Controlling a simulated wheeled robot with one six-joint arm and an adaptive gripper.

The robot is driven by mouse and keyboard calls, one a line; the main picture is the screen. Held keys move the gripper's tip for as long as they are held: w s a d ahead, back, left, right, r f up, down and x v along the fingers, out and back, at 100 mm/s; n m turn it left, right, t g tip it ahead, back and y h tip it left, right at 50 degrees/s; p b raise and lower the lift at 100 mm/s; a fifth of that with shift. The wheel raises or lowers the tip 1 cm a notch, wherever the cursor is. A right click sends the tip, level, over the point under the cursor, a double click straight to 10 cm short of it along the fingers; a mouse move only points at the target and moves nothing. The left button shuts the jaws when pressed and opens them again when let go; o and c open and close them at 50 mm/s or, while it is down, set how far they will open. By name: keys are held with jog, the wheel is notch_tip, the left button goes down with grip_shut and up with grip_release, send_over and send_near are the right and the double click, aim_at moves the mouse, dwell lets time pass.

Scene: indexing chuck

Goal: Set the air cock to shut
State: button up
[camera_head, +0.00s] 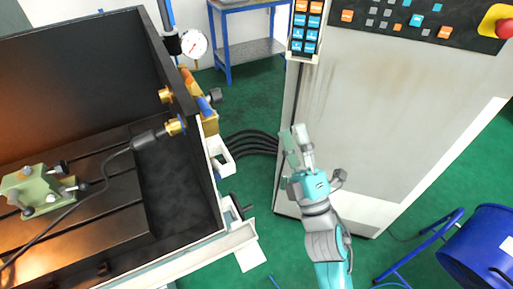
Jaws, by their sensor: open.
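A brass fitting (209,121) on the right outer side of the machine wall carries a small blue handle (204,105), which looks like the air cock. A black knob (215,95) sits just to its right. The handle is too small to tell its setting. My gripper (295,133) is open and empty, to the right of and below the fitting, clear of it. It is in front of the cabinet's left edge.
A round dial gauge (194,44) stands above the fitting. Black hoses (252,142) run between the machine and the grey cabinet (385,120). A green fixture (38,190) sits inside the machine. A blue drum (485,245) stands at lower right.

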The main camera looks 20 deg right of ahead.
aim_at(216, 166)
jog(key=w+d+f+m+g+h, duration=0.2)
jog(key=w+d+m+g+h, duration=0.5)
jog(key=m, duration=0.8)
jog(key=w+a+f+m+g+y, duration=0.2)
jog(key=w+a+f+g+y, duration=0.15)
jog(key=a+g+y, duration=0.45)
jog(key=s+a+n+g+y, duration=0.2)
jog(key=s+a+g+y, duration=0.2)
jog(key=s+a+y, duration=0.3)
jog(key=w+a+f+h, duration=0.1)
jog(key=w+a+f, duration=0.3)
jog(key=a+f, duration=0.2)
jog(key=shift+w+f, duration=0.2)
grip_shut()
